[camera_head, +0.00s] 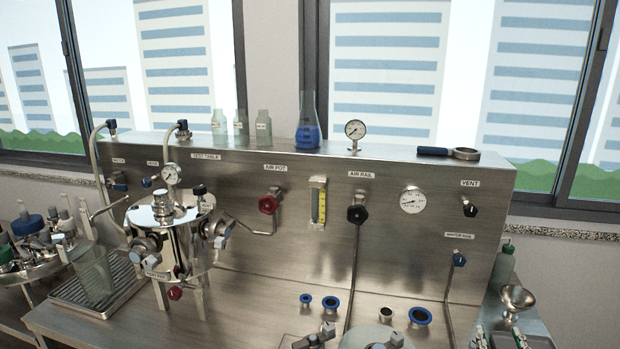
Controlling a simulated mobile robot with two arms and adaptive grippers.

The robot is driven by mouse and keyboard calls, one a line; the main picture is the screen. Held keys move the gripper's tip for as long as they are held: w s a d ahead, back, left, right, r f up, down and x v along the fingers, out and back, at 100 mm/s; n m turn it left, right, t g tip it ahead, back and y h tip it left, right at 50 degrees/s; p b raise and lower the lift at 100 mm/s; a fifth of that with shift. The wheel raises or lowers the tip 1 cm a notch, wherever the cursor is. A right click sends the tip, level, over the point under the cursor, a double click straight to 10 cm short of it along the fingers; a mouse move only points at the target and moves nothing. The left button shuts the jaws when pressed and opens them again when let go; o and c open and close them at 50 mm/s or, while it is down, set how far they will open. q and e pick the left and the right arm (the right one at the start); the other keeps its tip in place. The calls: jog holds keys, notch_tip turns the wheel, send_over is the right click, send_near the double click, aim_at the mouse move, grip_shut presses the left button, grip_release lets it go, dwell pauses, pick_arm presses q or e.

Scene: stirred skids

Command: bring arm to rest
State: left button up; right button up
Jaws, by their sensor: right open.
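My right gripper (499,338) shows only at the bottom right edge of the head view. Its two fingertips stand apart, with nothing seen between them; the rest of it is cut off by the frame. It is at the right end of the steel bench (258,297), below a metal funnel-like cup (516,298). My left gripper is not in view.
A steel vessel (168,240) with valves stands at the left, beside a glass beaker (94,275) on a drip tray. Another vessel's lid (372,338) shows at the bottom centre. Blue-rimmed rings (420,316) lie near it. The panel (310,245) carries knobs and gauges.

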jog(key=s+a+f+n+g+y, duration=0.1)
jog(key=s+a+f+g+y, duration=0.1)
jog(key=s+a+f+g, duration=0.55)
jog(key=s+a+f+g+y, duration=0.2)
jog(key=s+a+f, duration=0.4)
jog(key=s, duration=0.5)
jog(key=s+a+g, duration=0.4)
jog(key=s+a, duration=0.2)
jog(key=s, duration=0.7)
notch_tip(320, 180, down, 27)
jog(key=g+b, duration=0.2)
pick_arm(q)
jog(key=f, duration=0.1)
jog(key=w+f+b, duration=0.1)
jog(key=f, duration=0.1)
pick_arm(e)
jog(key=s+d+f+n, duration=0.1)
jog(key=s+d+f, duration=0.2)
jog(key=s+f, duration=1.4)
jog(key=shift+s+f+g, duration=0.25)
jog(key=shift+f+g, duration=0.1)
jog(key=shift+f, duration=0.15)
